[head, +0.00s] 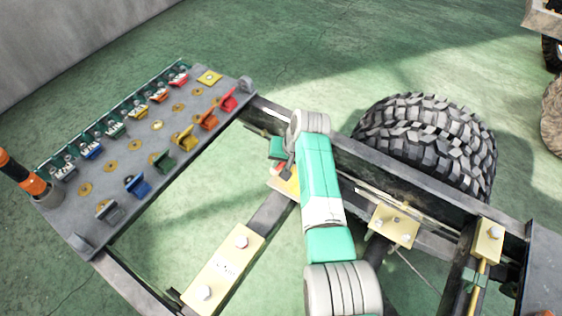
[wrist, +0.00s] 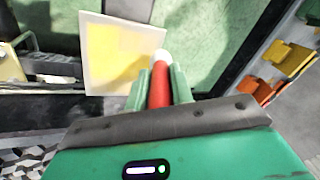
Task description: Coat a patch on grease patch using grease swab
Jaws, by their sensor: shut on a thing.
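My gripper (wrist: 159,88) is shut on the grease swab (wrist: 160,92), a red stick with a pale tip. The swab points away from the gripper, its tip beside the right edge of the grease patch. The grease patch (wrist: 115,55) is a white-edged square plate with a yellow coat on it. Whether the tip touches the plate I cannot tell. In the head view my gripper (head: 281,164) is partly hidden by my arm, and a yellow part of the patch (head: 287,186) shows under it.
A grey panel (head: 145,190) with several coloured clips lies on the left of the chassis. A big black tyre (head: 430,140) stands at right. Yellow brackets (head: 222,268) sit on the frame rails. Green floor shows through the frame's gaps.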

